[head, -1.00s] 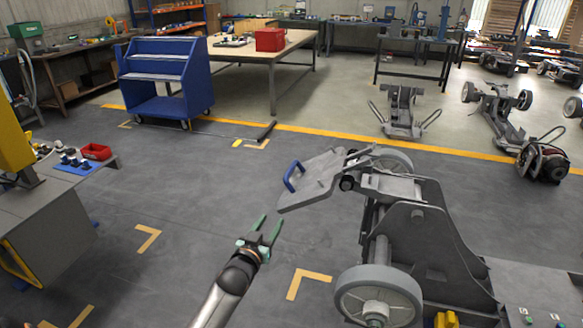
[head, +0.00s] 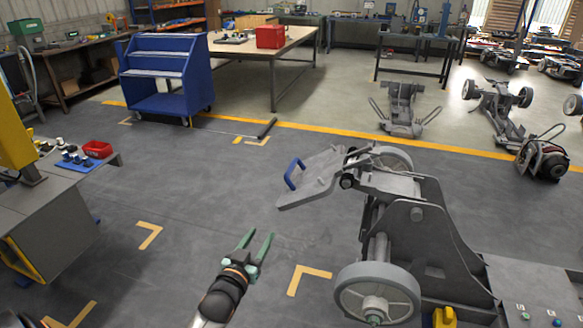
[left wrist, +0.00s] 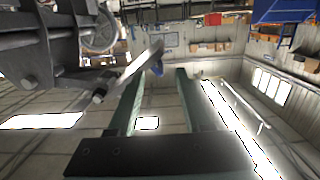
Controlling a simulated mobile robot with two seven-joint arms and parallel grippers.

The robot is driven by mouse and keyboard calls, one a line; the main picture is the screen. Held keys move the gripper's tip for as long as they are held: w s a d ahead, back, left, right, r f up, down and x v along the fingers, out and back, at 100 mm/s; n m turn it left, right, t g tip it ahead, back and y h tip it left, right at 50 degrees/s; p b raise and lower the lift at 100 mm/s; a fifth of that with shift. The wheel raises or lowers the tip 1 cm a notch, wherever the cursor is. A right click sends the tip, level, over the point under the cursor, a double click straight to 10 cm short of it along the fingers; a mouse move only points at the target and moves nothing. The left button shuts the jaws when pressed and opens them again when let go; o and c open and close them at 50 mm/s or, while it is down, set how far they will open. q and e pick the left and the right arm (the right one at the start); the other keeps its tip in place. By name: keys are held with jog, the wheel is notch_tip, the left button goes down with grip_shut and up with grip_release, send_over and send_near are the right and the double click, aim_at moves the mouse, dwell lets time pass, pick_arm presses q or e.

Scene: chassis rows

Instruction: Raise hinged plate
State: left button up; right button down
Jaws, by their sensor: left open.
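In the left wrist view, the open fingers (left wrist: 157,98) point toward the plate (left wrist: 132,70), seen edge-on, with the blue handle (left wrist: 157,66) beyond the fingertips. My right gripper is not in view.
A grey bench (head: 45,225) with a red bin (head: 97,149) stands at the left. A blue cart (head: 165,80) and a wooden-topped table (head: 262,47) are at the back. Yellow corner marks (head: 306,277) lie on the floor. The floor left of the plate is clear.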

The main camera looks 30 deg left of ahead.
pick_arm(q)
jog(key=shift+v, duration=1.55)
jog(key=shift+f, duration=0.15)
